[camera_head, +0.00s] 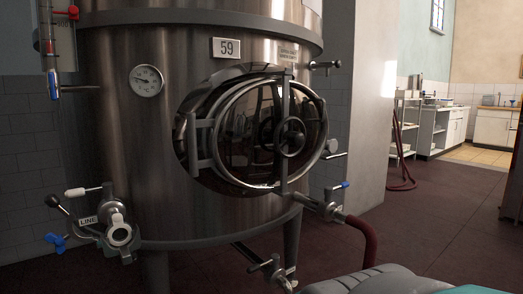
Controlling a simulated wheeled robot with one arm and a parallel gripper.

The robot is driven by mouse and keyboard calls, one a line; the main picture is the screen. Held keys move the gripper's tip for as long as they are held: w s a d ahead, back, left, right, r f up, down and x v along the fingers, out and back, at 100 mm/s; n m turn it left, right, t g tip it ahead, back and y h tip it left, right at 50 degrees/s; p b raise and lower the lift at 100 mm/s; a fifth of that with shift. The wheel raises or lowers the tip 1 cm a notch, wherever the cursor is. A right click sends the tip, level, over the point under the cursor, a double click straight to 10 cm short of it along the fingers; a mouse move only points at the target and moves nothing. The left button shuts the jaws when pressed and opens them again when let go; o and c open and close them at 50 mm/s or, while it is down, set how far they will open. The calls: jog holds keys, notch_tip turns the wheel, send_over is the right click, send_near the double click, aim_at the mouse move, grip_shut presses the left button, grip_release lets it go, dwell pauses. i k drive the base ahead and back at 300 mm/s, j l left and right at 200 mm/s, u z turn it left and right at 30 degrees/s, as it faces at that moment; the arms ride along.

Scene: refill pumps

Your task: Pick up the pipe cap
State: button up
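No loose pipe cap can be made out for certain. At the tank's lower left, a metal pipe fitting (120,235) faces forward with a pale round end; I cannot tell if this end is open or capped. A valve with a white handle, a black ball knob and a blue lever sits around it. At the lower right, another outlet (325,208) with a blue lever joins a dark red hose (362,240). My gripper is not in view.
A large steel tank (110,130) on legs, with a round glass hatch (270,130), fills the left and middle. A low valve (270,268) sticks out beneath it. Dark red floor (430,225) is clear at right, with shelves (404,125) and counters (440,128) far back.

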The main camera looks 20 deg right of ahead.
aim_at(332, 145)
jog(key=i+l+z, duration=0.1)
jog(key=i+l, duration=0.25)
jog(key=l, duration=0.15)
jog(key=i+l+z, duration=0.1)
jog(key=i+l, duration=0.25)
jog(key=l, duration=0.1)
